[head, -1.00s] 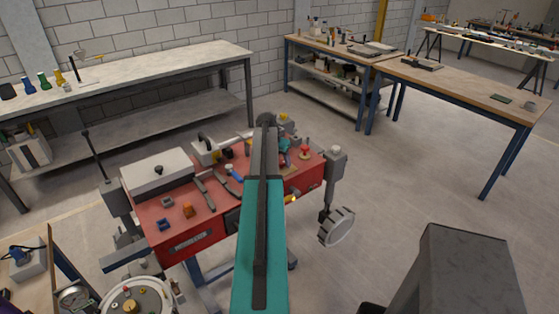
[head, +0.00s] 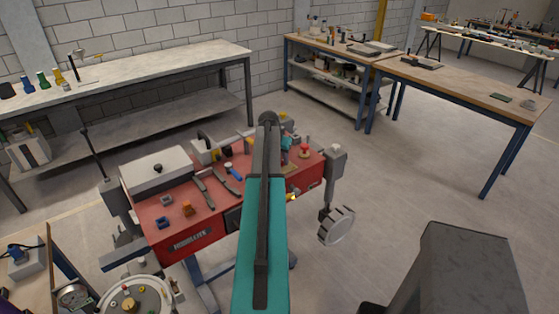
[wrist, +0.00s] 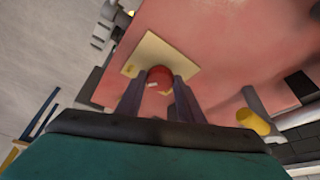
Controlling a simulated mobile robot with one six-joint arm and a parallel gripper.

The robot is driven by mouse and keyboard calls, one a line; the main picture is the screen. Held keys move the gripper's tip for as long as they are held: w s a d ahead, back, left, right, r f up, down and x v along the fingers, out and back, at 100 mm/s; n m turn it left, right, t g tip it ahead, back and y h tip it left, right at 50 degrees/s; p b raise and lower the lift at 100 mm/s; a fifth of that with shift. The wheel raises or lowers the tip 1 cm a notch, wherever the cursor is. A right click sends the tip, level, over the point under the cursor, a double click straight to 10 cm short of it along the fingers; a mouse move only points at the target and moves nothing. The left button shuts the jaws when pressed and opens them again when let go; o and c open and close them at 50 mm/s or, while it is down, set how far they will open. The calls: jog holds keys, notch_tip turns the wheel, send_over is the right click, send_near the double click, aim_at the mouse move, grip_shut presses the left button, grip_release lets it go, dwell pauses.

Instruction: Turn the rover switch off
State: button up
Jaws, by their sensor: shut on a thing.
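The rover switch, a red rounded knob (wrist: 159,74), stands on a pale yellow plate (wrist: 150,50) on the rover's red top in the wrist view. My gripper (wrist: 159,84) has one finger on each side of the knob and is shut on it. The red rover (head: 183,222) stands in the middle of the head view. There, my own arm covers part of its top, and the grip is not clearly visible.
A white box (head: 157,170) and several tools lie on the rover's left part. A wheel (head: 337,226) stands out at its right. A yellow cylinder (wrist: 253,122) is near my gripper. A long workbench (head: 150,65) is behind; the floor at right is open.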

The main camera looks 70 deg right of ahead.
jog(key=n+t+b, duration=0.1)
jog(key=n+b, duration=0.1)
jog(key=n, duration=0.2)
jog(key=shift+s+t, duration=0.1)
jog(key=shift+t, duration=0.3)
jog(key=n, duration=0.1)
jog(key=n+t+b, duration=0.1)
jog(key=n, duration=0.1)
jog(key=n+b, duration=0.1)
jog(key=shift+s+d+y, duration=0.1)
jog(key=shift+d+y, duration=0.15)
jog(key=shift+y, duration=0.15)
jog(key=n+b, duration=0.1)
jog(key=n, duration=0.1)
jog(key=n+t+y+b, duration=0.1)
jog(key=n, duration=0.3)
jog(key=shift+s+d+t+y+b, duration=0.15)
jog(key=shift+d+t+y+b, duration=0.1)
jog(key=shift+t+y+b, duration=0.15)
jog(key=shift+r+n+y+b, duration=0.1)
jog(key=shift+n+y+b, duration=0.35)
jog(key=shift+n, duration=0.95)
jog(key=o, duration=1.1)
jog(key=shift+c, duration=0.2)
jog(key=shift+s, duration=0.1)
